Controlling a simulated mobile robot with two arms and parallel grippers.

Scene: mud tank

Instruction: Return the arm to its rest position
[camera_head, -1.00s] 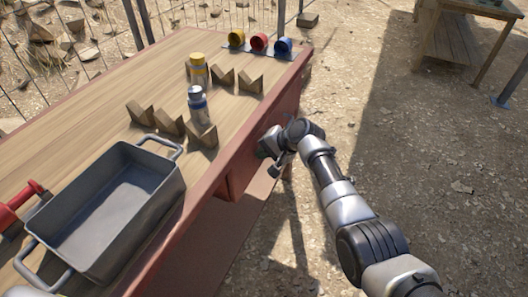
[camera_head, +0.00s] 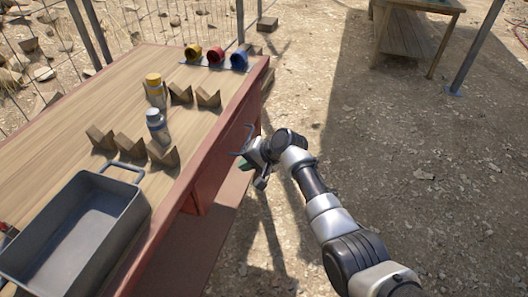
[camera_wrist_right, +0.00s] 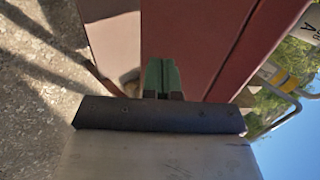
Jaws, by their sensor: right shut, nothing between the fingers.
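My right arm comes in from the lower right of the head view. Its gripper (camera_head: 249,153) is beside the red side of the workbench (camera_head: 222,143), low and partly dark against it. In the right wrist view the green fingers (camera_wrist_right: 162,76) are together with nothing between them, and red bench panels show beyond them. Whether the gripper touches the bench is hard to tell. My left gripper is not in view.
Another wooden table (camera_head: 408,40) stands far right. Open gravel ground lies between.

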